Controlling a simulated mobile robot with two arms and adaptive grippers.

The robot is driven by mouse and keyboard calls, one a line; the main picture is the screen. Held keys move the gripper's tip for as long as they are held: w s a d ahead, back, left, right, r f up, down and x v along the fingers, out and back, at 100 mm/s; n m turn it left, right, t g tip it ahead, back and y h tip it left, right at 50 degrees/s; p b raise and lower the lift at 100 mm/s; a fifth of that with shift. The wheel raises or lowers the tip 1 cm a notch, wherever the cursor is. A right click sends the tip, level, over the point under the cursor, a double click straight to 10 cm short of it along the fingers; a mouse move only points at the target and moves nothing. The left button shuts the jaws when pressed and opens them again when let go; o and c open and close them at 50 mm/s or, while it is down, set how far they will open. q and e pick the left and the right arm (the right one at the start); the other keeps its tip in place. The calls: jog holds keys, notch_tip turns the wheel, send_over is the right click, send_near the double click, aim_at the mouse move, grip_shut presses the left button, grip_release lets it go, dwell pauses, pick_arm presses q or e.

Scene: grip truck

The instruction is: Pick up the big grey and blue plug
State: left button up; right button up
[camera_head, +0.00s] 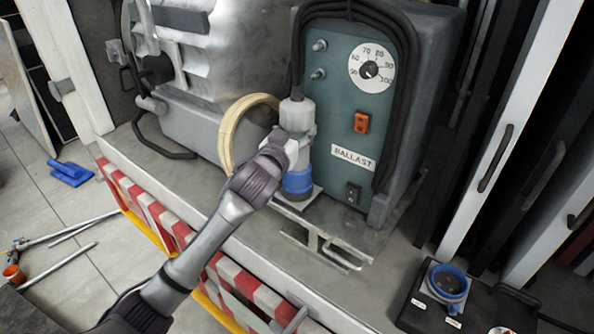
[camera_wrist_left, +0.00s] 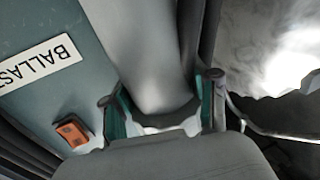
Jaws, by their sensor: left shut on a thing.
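The big grey and blue plug (camera_head: 297,119) stands upright in the head view, in front of the green ballast box. Its upper body is grey and its lower end is a blue ring (camera_head: 298,183). My left gripper (camera_head: 291,143) reaches in from the lower left and is shut on the plug's grey body. In the left wrist view, the grey plug (camera_wrist_left: 155,60) sits between the two fingers of my left gripper (camera_wrist_left: 163,112). The plug's underside is hidden, so I cannot tell whether it touches the plate below. My right gripper is not in view.
The ballast box (camera_head: 335,100) with dial, orange switch and black cable stands right behind the plug. A cream hose ring (camera_head: 229,135) is close on the left. A blue socket (camera_head: 447,282) sits on a black panel at lower right. A red-white striped edge (camera_head: 160,215) runs along the front.

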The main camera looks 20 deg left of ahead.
aim_at(292, 121)
pick_arm(q)
grip_shut()
jog(key=shift+r, duration=0.15)
jog(key=shift+r, duration=0.1)
jog(key=shift+r+b, duration=0.7)
jog(key=shift+r, duration=0.95)
jog(key=s+a+b, duration=0.1)
jog(key=s+b, duration=0.2)
jog(key=s, duration=1.5)
jog(key=shift+a+r, duration=0.3)
jog(key=shift+r, duration=0.15)
jog(key=shift+w, duration=0.2)
